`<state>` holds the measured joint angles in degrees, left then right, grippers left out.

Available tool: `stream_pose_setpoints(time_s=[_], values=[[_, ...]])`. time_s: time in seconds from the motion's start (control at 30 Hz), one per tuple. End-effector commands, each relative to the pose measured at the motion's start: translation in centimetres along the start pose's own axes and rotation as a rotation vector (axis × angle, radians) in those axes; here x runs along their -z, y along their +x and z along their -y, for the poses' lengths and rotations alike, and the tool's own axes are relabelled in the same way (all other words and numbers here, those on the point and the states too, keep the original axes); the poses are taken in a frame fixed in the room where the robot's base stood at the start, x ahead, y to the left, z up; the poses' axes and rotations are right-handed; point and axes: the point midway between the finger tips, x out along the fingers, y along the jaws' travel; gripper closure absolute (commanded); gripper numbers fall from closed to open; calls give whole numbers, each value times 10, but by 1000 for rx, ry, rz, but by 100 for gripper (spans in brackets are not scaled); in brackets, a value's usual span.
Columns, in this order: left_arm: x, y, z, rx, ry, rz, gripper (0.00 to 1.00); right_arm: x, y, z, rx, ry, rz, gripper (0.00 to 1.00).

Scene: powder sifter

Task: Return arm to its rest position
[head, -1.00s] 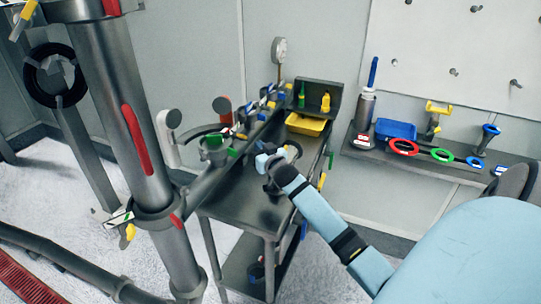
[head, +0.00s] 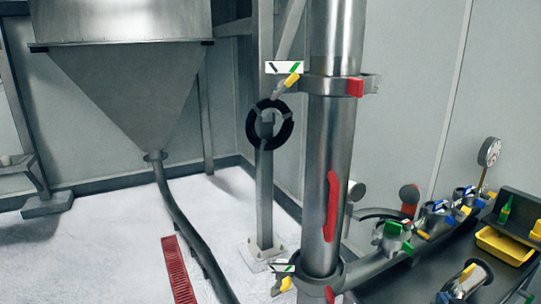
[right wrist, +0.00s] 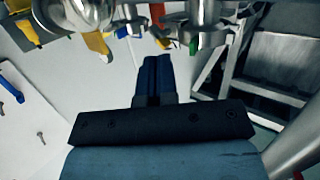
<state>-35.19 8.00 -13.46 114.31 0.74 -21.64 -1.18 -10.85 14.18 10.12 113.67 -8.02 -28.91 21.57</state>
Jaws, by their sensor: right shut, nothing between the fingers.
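Most of my right arm is outside the head view. My left gripper is not in view.
A steel column (head: 335,130) with a red handle stands left of the cart. A hopper (head: 130,90) with a dark hose (head: 185,215) stands at the left. A yellow tray (head: 503,246) and a gauge (head: 489,152) are at the right. The pale floor (head: 90,240) has open room.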

Motion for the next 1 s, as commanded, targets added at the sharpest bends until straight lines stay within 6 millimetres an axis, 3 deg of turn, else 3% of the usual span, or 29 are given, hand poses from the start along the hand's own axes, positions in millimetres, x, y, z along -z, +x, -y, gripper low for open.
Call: stream_pose_setpoints(time_s=[0.1, 0.2, 0.5, 0.87, 1.0], values=[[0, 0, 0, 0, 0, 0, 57, -47, -62, 44, 42, -58, 264, 100], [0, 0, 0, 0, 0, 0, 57, -74, -112, 71, 87, -110, 457, 100], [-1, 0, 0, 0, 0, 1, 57, -105, -214, 109, 211, -213, 793, 100], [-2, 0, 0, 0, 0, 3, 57, -111, -297, 127, 335, -290, 1025, 100], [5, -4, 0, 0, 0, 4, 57, -116, -285, 135, 350, -284, 970, 100]])
